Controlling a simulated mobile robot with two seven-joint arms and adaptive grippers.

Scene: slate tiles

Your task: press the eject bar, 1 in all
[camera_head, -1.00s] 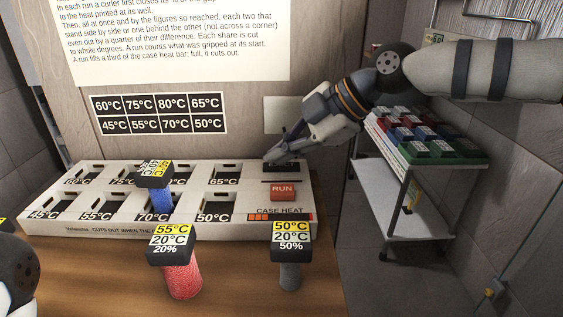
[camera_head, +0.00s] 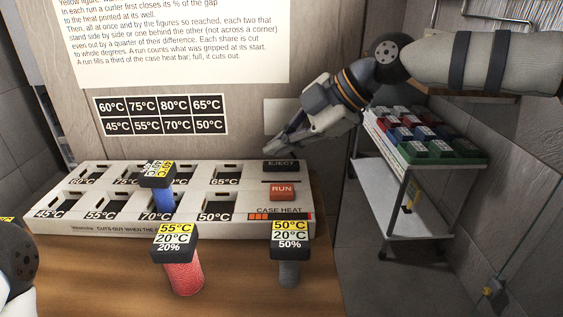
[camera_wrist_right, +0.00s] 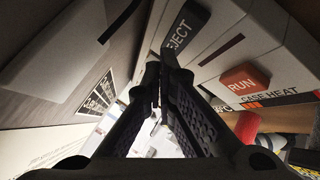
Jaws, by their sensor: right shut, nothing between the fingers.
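The eject bar (camera_head: 281,165) is a dark bar marked EJECT at the back right of the white curler case (camera_head: 250,228). It also shows in the right wrist view (camera_wrist_right: 186,30). My right gripper (camera_head: 268,154) is shut and empty, with its fingertips just above and left of the bar, seemingly apart from it. In the right wrist view my fingers (camera_wrist_right: 160,75) point towards the bar's lower end. The red RUN button (camera_head: 282,191) is in front of the bar. My left gripper is not in view.
A blue curler (camera_head: 162,198) stands at the 70°C well. A red curler (camera_head: 183,272) and a grey curler (camera_head: 288,273) stand on the wooden table before the case. The case heat bar (camera_head: 262,216) is partly orange. A trolley (camera_head: 407,205) with several coloured blocks stands right.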

